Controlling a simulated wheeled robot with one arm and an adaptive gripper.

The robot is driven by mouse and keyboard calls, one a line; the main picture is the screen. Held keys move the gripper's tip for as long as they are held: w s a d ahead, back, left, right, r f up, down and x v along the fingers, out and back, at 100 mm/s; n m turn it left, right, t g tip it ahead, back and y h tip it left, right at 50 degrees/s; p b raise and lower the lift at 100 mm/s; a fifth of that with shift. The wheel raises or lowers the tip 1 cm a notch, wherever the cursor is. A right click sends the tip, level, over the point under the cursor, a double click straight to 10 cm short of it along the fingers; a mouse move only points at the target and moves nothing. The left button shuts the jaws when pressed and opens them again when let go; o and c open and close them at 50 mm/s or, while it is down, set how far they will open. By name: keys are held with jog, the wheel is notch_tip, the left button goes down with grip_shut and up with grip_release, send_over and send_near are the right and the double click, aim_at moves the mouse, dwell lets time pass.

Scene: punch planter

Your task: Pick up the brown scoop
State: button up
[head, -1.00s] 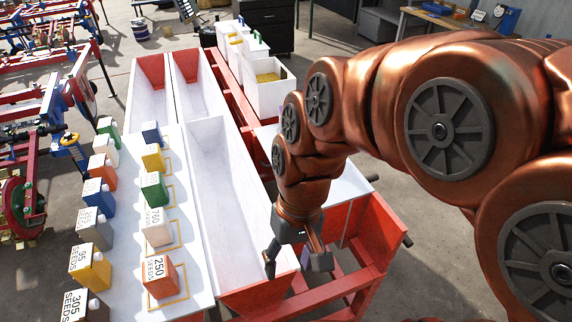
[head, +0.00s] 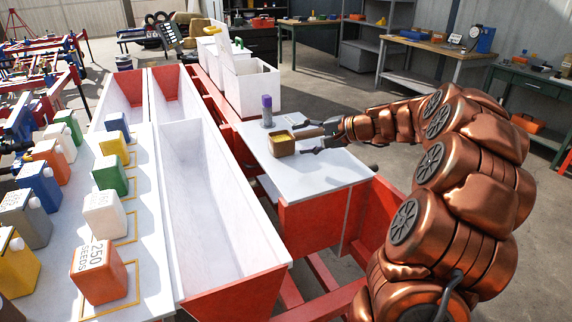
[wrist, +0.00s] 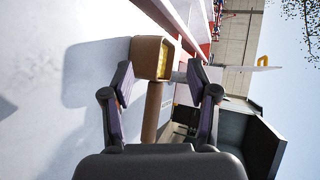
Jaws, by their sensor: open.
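The brown scoop (head: 281,146) rests on the white tabletop (head: 310,172), with yellow material in its box-shaped head. Its handle extends right toward my gripper (head: 299,138). My gripper is open, held low and roughly level over the tabletop, with one finger on each side of the handle. In the wrist view, the scoop's head (wrist: 147,57) lies just ahead of the fingertips. The handle runs back between the two fingers of my gripper (wrist: 160,68), with visible gaps on both sides. The handle's end is hidden by the gripper body.
A purple-topped grey bottle (head: 267,112) stands just behind the scoop. White bins (head: 252,88) stand farther back. A long white trough (head: 207,190) lies left of the tabletop. Several seed jugs, including an orange one (head: 98,273), stand on the left bench.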

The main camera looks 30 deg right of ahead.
jog(key=m+t+h+b, duration=0.1)
jog(key=m+t, duration=0.1)
send_near(302, 136)
jog(key=shift+w+a+f, duration=0.4)
jog(key=shift+w+f, duration=0.15)
jog(key=shift+w, duration=0.25)
jog(key=shift+r+b+x, duration=0.2)
jog(key=shift+b+x, duration=0.35)
jog(key=shift+x, duration=3.05)
jog(key=shift+w, duration=0.1)
jog(key=shift+c, duration=0.2)
grip_shut()
